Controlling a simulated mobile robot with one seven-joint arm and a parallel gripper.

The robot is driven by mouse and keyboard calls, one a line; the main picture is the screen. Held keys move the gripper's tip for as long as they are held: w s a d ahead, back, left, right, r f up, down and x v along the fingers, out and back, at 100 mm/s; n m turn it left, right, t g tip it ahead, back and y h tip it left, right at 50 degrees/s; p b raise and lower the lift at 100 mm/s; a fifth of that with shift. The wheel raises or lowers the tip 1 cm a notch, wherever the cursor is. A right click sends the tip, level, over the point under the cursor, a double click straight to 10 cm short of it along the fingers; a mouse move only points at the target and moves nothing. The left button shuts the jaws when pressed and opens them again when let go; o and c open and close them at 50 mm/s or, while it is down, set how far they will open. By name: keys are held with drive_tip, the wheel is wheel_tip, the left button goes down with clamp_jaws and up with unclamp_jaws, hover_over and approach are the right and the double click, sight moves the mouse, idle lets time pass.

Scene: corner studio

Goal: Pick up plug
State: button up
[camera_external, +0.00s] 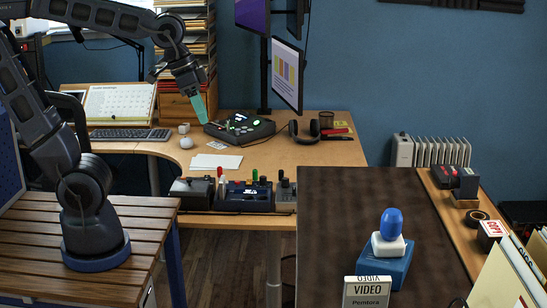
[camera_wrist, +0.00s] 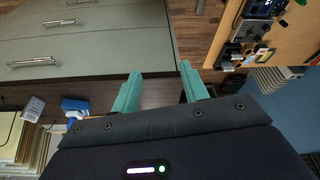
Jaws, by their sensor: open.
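My gripper (camera_external: 199,110) hangs over the back desk, its teal fingers pointing down beside a black device with green lights (camera_external: 239,126). In the wrist view my gripper (camera_wrist: 160,80) has its two fingers apart, with nothing between them. I cannot tell for sure which thing is the plug. A small pale block (camera_external: 183,128) and a rounded white thing (camera_external: 186,142) lie on the desk below and left of the fingertips. Both are too small to name.
The desk (camera_external: 280,155) also holds a keyboard (camera_external: 130,134), headphones (camera_external: 304,132) and white paper (camera_external: 216,161). Black boxes (camera_external: 240,197) line its front. A blue-and-white thing with a blue knob (camera_external: 391,222) stands on the dark table (camera_external: 330,205). Drawers (camera_wrist: 90,40) fill the wrist view's upper left.

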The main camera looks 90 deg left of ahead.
drive_tip(key=w+a+f+n+g, duration=0.15)
drive_tip(key=w+a, duration=0.25)
drive_tip(key=a, duration=0.4)
drive_tip(key=w+a+f+n, duration=0.2)
drive_tip(key=w+a+f, duration=0.15)
drive_tip(key=a, duration=0.45)
drive_tip(key=w+a+f+n, duration=0.15)
drive_tip(key=w+a, duration=0.25)
drive_tip(key=a, duration=0.4)
drive_tip(key=n+g, duration=0.3)
drive_tip(key=n, duration=0.6)
hover_over(220, 174)
drive_tip(key=shift+t, duration=0.25)
drive_tip(key=f, duration=2.8)
drive_tip(key=shift+s+a+f, duration=0.1)
drive_tip(key=shift+s+f, duration=0.1)
drive_tip(key=shift+f, duration=0.05)
drive_tip(key=shift+s+a+f, duration=0.15)
drive_tip(key=shift+s+f, duration=0.05)
drive_tip(key=shift+f, duration=0.3)
wheel_tip(220, 174, down, 4)
drive_tip(key=shift+f, duration=0.15)
drive_tip(key=shift+w+a+f, duration=0.1)
drive_tip(key=shift+w+f, duration=0.05)
drive_tip(key=shift+f, duration=1.35)
drive_tip(key=shift+w+a+f, duration=0.1)
drive_tip(key=shift+w+f, duration=0.05)
drive_tip(key=shift+f, duration=1.3)
clamp_jaws()
